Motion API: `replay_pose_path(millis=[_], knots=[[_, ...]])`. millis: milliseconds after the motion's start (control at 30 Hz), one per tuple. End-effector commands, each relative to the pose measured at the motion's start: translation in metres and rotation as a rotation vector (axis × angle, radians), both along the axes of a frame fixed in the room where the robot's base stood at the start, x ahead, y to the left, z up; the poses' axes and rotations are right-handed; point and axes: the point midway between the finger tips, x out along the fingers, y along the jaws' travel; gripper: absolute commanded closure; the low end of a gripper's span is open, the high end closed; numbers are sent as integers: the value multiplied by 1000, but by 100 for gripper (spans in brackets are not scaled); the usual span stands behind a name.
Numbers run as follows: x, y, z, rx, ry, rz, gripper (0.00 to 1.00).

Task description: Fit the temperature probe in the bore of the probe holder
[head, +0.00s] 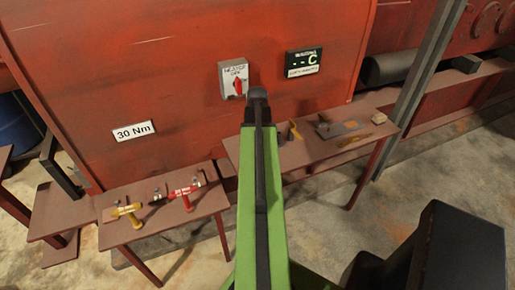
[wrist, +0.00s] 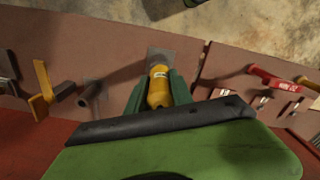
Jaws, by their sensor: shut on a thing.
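In the wrist view my gripper (wrist: 158,78) has its two green fingers closed around a yellow thing with a white label, which looks like the temperature probe (wrist: 158,92). Its front end lies over a grey plate or block (wrist: 178,56) on the bench, perhaps the probe holder. The bore is hidden, and I cannot tell whether the probe touches or enters it. A short dark grey tube (wrist: 93,94) lies to the left, apart from the fingers. In the head view my arm hides the gripper and the probe.
The left bench (head: 155,232) holds red (head: 187,190) and yellow (head: 127,210) tools. A red wall with a switch box (head: 233,80) and a display (head: 303,62) stands behind.

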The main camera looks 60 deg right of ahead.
Motion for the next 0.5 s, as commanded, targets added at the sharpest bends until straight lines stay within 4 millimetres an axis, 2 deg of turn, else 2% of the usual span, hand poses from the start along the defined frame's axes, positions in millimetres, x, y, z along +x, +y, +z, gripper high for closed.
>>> replay_pose_path(millis=[400, 433, 500], knots=[[0, 0, -12, 0, 0, 0, 100], [0, 0, -10, 0, 0, 0, 69], [0, 0, -10, 0, 0, 0, 60]])
